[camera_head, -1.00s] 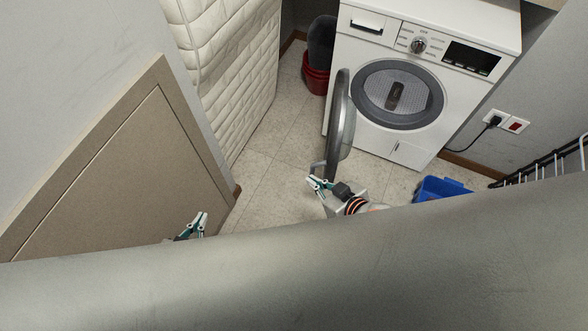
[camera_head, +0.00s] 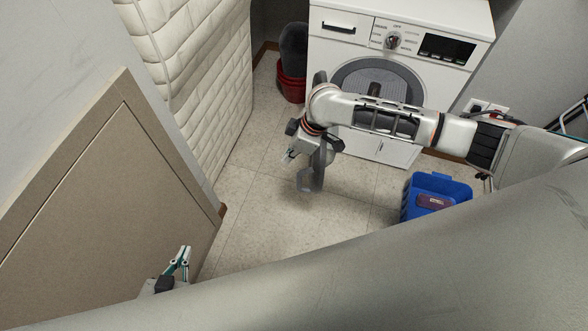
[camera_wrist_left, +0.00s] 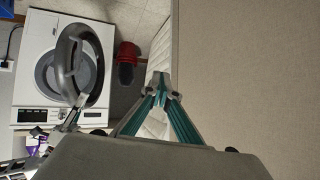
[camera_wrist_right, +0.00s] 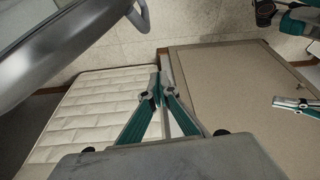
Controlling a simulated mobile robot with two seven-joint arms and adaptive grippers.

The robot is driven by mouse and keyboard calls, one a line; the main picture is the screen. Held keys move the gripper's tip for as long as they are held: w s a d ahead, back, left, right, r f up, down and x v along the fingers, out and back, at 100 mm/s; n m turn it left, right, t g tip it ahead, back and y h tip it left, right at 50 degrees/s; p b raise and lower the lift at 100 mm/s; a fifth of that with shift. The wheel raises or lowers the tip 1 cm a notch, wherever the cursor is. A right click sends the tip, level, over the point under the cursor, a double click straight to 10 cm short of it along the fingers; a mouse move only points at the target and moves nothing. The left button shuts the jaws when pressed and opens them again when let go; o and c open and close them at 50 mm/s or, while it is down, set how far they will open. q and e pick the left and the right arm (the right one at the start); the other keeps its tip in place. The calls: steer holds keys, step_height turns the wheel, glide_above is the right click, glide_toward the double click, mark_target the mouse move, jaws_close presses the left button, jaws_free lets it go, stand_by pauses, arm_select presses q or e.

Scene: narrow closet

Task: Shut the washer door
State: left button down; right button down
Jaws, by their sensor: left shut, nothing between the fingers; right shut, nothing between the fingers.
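The white washer (camera_head: 345,55) stands at the back with its round drum opening facing me. Its grey door (camera_head: 313,180) stands open, swung out at the left side of the opening; my right arm hides much of it. The door also shows in the left wrist view (camera_wrist_left: 72,75) and large at upper left in the right wrist view (camera_wrist_right: 60,65). My right gripper (camera_head: 289,157) is shut and empty, just left of the door's outer face; I cannot tell if the arm touches it. My left gripper (camera_head: 184,256) is shut and empty at lower left, far from the washer.
A blue bin (camera_head: 428,207) stands on the floor right of the door. A red bucket (camera_head: 291,88) is left of the washer. A quilted mattress (camera_head: 205,80) and a brown panel (camera_head: 115,190) line the left. The floor between is clear.

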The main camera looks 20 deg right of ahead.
step_height(320, 180, down, 9)
steer(key=d+b, duration=0.2)
steer(key=b, duration=0.1)
steer(key=shift+w+b, duration=0.2)
steer(key=shift+b, duration=0.1)
steer(key=shift+f, duration=0.1)
stand_by(0.4)
